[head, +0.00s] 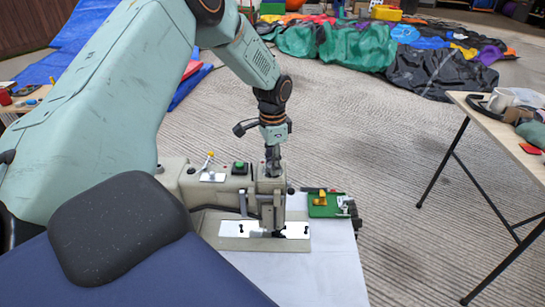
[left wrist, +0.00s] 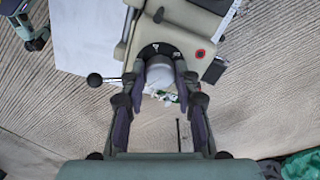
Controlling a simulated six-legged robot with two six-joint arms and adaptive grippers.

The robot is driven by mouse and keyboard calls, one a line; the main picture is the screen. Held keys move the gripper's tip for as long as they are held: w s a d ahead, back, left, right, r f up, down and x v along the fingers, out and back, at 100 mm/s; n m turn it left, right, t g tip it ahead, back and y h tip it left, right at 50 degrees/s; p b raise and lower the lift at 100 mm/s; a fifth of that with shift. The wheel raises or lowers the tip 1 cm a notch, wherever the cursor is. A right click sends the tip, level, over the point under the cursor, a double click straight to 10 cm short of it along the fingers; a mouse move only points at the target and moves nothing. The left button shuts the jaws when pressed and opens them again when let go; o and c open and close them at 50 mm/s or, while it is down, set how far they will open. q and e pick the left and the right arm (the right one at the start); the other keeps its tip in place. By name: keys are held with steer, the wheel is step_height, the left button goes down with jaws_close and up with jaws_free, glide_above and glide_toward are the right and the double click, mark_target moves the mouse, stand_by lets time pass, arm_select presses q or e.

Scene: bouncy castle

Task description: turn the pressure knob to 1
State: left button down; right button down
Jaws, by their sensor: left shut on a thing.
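The sewing machine (head: 236,188) stands on a pale table, with its head at the right end. My left gripper (head: 271,168) points straight down onto the top of this head. In the left wrist view, the pale grey round pressure knob (left wrist: 160,74) sits between the two fingers of the left gripper (left wrist: 160,84), which are shut on it. A dark dial plate with white marks (left wrist: 158,50) shows partly behind the knob; its figures are too small to read. In the head view the gripper hides the knob.
A green board (head: 324,205) lies right of the machine head. A side table (head: 505,140) with a mug stands at right. Crumpled coloured fabric (head: 355,45) covers the floor behind.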

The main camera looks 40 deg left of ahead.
arm_select(q)
steer(key=n+p, duration=0.5)
steer(key=p, duration=0.1)
steer(key=shift+s+r, duration=0.1)
steer(key=shift+r, duration=0.05)
steer(key=n+p, duration=0.3)
steer(key=shift+n+p, duration=0.75)
steer(key=shift+n, duration=0.55)
steer(key=shift+f, duration=0.2)
steer(key=c, duration=1)
jaws_free()
step_height(320, 180, up, 12)
steer(key=shift+r, duration=0.1)
